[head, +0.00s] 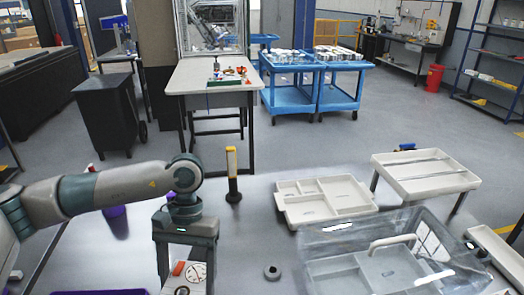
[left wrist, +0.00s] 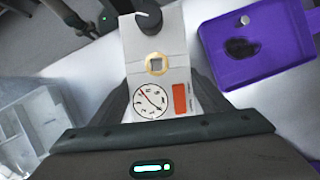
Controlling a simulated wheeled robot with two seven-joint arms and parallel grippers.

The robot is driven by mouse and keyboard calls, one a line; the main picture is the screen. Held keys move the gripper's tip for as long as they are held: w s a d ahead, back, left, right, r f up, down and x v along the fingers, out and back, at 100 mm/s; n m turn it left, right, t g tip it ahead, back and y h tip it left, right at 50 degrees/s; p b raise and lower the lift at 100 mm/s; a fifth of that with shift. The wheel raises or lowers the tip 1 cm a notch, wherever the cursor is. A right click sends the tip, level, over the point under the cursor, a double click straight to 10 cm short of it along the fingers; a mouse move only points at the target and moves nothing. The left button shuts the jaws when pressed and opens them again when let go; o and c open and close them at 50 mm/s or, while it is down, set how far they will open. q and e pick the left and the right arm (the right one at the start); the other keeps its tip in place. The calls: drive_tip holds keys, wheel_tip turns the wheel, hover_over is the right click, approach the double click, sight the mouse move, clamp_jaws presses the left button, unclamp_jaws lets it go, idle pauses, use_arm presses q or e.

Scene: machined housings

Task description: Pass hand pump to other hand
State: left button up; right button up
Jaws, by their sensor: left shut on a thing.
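The hand pump (left wrist: 178,48) is a pale, flat body with a round gauge dial, an orange-red patch and a brass ring with a square hole. My left gripper (left wrist: 163,95) is shut on it, with one finger on each side. In the head view the left gripper (head: 186,275) points down at the lower edge, and part of the pump (head: 182,284) shows between its fingers. The pump's lower part is cut off there. A dark round piece (left wrist: 148,18) shows at its far end in the wrist view; I cannot tell whether it belongs to the pump. My right gripper is not in view.
A purple box (left wrist: 258,70) lies beside the pump. A clear crate (head: 330,250) stands at right, with grey divided trays (head: 290,215) behind. A yellow-and-black upright tool (head: 232,175) and a dark ring (head: 272,271) stand on the pale table, with bare surface between.

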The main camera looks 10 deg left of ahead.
use_arm(q)
drive_tip(key=w+d+r, duration=0.3)
drive_tip(key=d, duration=0.2)
drive_tip(key=w+d+r+m, duration=0.1)
drive_tip(key=w+d+r, duration=0.2)
drive_tip(key=d, duration=0.3)
drive_tip(key=w+d+r+m+y, duration=0.1)
drive_tip(key=w+d+r, duration=0.2)
drive_tip(key=d, duration=0.3)
drive_tip(key=shift+w+d+r, duration=0.15)
drive_tip(key=shift+w+r, duration=0.05)
drive_tip(key=shift+r, duration=0.4)
